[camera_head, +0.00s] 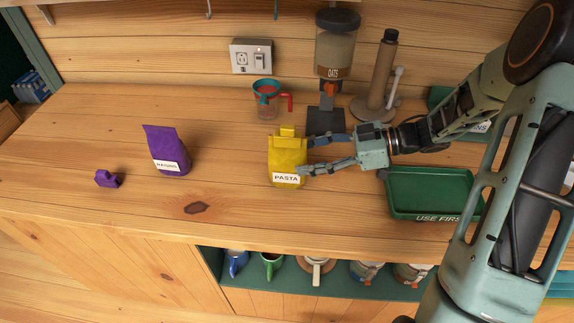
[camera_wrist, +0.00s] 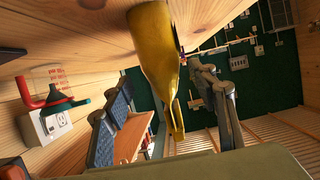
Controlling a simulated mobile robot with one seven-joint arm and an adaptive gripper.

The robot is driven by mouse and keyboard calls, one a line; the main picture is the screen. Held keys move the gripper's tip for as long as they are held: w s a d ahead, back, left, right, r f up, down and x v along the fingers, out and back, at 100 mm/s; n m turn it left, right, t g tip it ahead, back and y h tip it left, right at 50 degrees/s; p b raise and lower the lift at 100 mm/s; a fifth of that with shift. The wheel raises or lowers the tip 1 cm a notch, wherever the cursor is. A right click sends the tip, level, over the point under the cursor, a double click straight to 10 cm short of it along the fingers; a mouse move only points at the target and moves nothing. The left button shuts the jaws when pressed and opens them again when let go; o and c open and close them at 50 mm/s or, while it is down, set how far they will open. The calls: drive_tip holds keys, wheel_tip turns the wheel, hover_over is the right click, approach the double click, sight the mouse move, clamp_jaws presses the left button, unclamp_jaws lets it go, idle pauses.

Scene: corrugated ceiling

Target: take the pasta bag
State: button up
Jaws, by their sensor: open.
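The yellow pasta bag (camera_head: 287,158) stands upright on the wooden counter, with a white PASTA label low on its front and a yellow clip-like piece on top. My gripper (camera_head: 308,156) comes in from the right with its fingers spread and reaching the bag's right side. In the wrist view the yellow bag (camera_wrist: 156,50) shows ahead, between the two fingers of my gripper (camera_wrist: 165,105). The fingers look apart from each other. Whether either finger touches the bag I cannot tell.
A purple bag (camera_head: 168,150) and small purple clip (camera_head: 108,179) stand to the left. Behind are a measuring cup (camera_head: 267,100), an oats dispenser (camera_head: 334,50) and a paper towel stand (camera_head: 380,75). A green tray (camera_head: 432,190) lies right, below my arm. The counter's front middle is clear.

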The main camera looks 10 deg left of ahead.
sight(287, 160)
drive_tip(key=shift+s+x, duration=0.2)
drive_tip(key=shift+x, duration=2.55)
drive_tip(key=c, duration=1.4)
clamp_jaws()
drive_tip(key=shift+r, duration=0.1)
